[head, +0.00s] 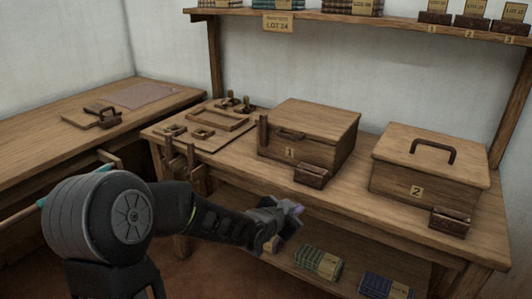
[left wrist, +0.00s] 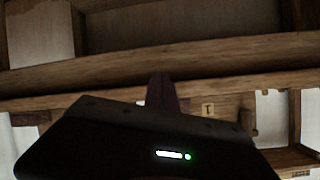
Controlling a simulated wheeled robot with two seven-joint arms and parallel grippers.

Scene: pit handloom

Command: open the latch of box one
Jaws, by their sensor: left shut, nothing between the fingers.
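Box one (head: 315,118) is a wooden chest with a closed lid and a "1" label (head: 289,153); it stands on the middle of the bench. I cannot tell for sure which piece is the latch. My left gripper (head: 292,212) is shut and empty, in front of the bench edge, below and apart from box one. In the left wrist view its dark fingers (left wrist: 162,92) point toward wooden beams. My right gripper is not in view.
Box two (head: 430,165) stands to the right. Small dark blocks (head: 311,174) (head: 450,220) sit before both boxes. A tray with frames (head: 215,122) lies left of box one. The bench's front edge (head: 350,211) is above my gripper; a lower shelf holds bundles (head: 319,262).

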